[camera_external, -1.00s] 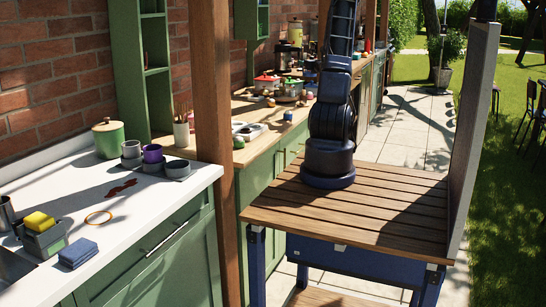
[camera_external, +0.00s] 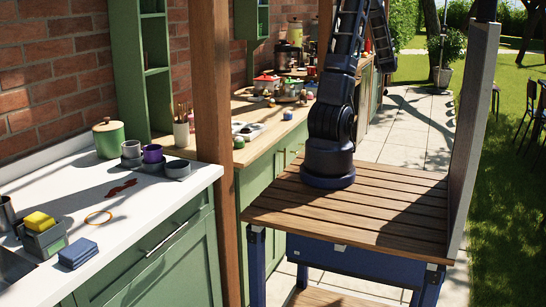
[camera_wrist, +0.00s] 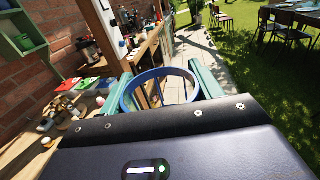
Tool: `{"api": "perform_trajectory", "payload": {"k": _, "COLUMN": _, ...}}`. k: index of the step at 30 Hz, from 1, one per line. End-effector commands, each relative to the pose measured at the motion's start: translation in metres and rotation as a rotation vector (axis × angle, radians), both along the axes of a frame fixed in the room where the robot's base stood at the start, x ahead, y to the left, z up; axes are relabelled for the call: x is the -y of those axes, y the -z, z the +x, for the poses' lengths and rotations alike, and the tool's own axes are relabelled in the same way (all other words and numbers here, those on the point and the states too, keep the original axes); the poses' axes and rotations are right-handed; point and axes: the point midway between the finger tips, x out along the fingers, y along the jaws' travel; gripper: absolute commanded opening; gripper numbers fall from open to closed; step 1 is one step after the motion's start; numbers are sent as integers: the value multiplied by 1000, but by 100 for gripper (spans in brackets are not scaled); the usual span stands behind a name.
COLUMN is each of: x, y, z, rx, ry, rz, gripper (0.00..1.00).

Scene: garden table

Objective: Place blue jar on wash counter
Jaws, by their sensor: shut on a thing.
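The blue jar (camera_wrist: 127,98) shows in the wrist view as a round blue rim, seen through its open top. My gripper (camera_wrist: 161,88) has its teal fingers on the left and right sides of it and is shut on it. Its lower part is hidden behind my gripper body. In the external view, my gripper and the jar are out of frame above. The wash counter (camera_external: 75,200) is the white top over green cabinets at the left.
A wooden post (camera_external: 213,120) stands between this counter and the cluttered wooden one.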

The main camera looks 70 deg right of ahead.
Motion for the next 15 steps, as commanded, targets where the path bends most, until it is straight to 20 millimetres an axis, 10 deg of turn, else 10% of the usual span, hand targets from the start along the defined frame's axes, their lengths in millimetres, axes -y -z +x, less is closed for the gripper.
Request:
{"api": "perform_trajectory", "payload": {"k": 8, "x": 0, "y": 0, "z": -1, "rx": -1, "ry": 2, "rz": -1, "gripper": 32}}
{"api": "perform_trajectory", "payload": {"k": 15, "x": 12, "y": 8, "z": 65, "rx": -5, "ry": -106, "rz": 6, "gripper": 32}}
